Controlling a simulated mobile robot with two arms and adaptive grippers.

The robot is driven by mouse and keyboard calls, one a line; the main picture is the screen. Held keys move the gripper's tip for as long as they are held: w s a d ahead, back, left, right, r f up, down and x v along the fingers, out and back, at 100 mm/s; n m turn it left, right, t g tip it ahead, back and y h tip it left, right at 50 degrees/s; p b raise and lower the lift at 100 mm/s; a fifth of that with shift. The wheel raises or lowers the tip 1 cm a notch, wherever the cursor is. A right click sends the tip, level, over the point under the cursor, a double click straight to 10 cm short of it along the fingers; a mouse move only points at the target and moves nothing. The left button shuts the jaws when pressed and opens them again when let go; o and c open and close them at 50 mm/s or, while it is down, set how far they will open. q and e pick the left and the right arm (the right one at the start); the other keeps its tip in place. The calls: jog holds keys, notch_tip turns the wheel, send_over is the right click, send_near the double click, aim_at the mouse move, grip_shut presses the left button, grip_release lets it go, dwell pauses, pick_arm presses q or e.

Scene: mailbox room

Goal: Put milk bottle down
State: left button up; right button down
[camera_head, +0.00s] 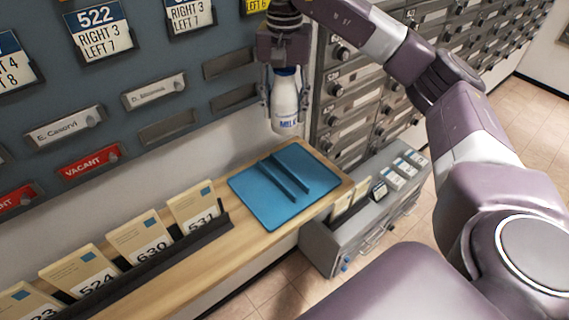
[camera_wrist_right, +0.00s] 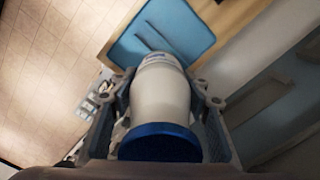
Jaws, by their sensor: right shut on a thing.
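The milk bottle (camera_head: 286,104) is white with blue lettering and hangs upright in the air above the wooden shelf. My right gripper (camera_head: 285,100) points down and is shut around the bottle's sides. In the right wrist view the bottle (camera_wrist_right: 160,95) sits between both fingers, its blue cap (camera_wrist_right: 160,143) toward the camera. Below it, a blue tray (camera_head: 244,190) with two raised bars lies at the right end of the shelf. The tray also shows in the right wrist view (camera_wrist_right: 190,25). My left gripper is not in view.
The wooden shelf (camera_head: 215,245) runs along the wall, with a black rack (camera_head: 150,262) of numbered envelopes left of the tray. A grey cabinet (camera_head: 325,245) stands right of the shelf end. Grey mailboxes (camera_head: 350,100) line the wall behind.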

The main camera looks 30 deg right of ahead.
notch_tip(320, 180, down, 16)
jog(key=shift+r+p, duration=0.15)
jog(key=shift+p, duration=0.65)
jog(key=shift+f, duration=0.4)
jog(key=shift+f, duration=0.1)
jog(key=c, duration=1.1)
grip_release()
